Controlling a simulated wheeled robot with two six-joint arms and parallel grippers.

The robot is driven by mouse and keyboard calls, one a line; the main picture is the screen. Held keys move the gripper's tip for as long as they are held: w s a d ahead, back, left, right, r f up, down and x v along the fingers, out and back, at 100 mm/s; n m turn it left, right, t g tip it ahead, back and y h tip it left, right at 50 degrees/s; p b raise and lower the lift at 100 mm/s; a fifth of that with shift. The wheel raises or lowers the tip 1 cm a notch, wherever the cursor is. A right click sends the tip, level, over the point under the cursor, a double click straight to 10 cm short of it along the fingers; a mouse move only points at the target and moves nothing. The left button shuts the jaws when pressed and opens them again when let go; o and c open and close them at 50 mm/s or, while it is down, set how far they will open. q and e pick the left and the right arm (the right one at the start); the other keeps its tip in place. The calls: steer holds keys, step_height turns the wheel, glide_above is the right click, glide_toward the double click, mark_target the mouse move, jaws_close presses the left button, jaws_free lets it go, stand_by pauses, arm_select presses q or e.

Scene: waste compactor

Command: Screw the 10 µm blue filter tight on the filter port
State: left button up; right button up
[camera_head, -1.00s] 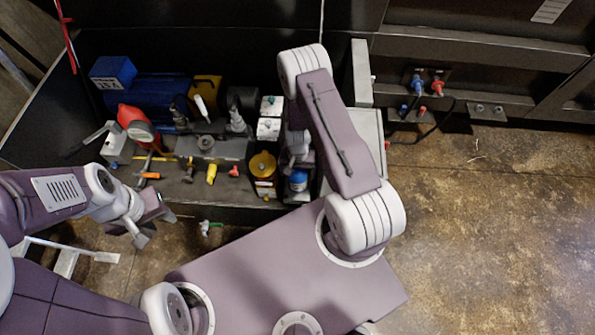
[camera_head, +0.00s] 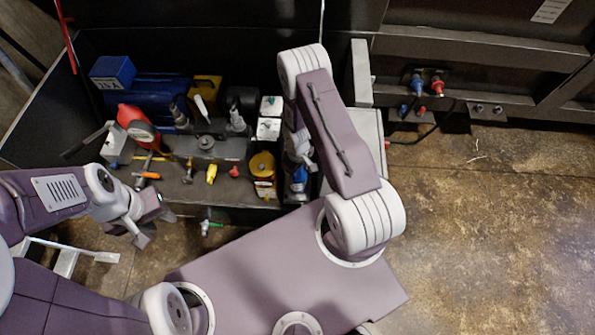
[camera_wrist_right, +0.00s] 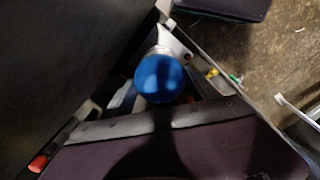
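The blue filter (camera_head: 299,180) is at the right end of the machine, beneath my right arm. In the right wrist view its rounded blue end (camera_wrist_right: 160,78) fills the middle, with a pale ring at its upper edge. My right gripper (camera_head: 299,150) is at the filter, largely hidden by the arm. Pale grey parts lie on either side of the filter in the wrist view, but I cannot tell whether the fingers press on it. The filter port is hidden. My left gripper (camera_head: 150,224) is open and empty, in front of the machine on the left.
A yellow-topped canister (camera_head: 263,166) stands just left of the blue filter. A red gauge (camera_head: 138,124), a yellow valve handle (camera_head: 212,172) and a blue motor (camera_head: 150,97) are further left. A green-handled tap (camera_head: 209,226) sticks out in front. Floor at right is clear.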

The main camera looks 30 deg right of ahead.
steer(key=o, duration=0.5)
steer(key=c, duration=0.9)
steer(key=m, duration=0.6)
steer(key=o, duration=1.6)
steer(key=shift+o, duration=0.2)
steer(key=shift+c, duration=0.4)
step_height(320, 180, up, 7)
steer(key=p, duration=0.6)
steer(key=shift+r+p, duration=0.1)
steer(key=shift+p, duration=0.2)
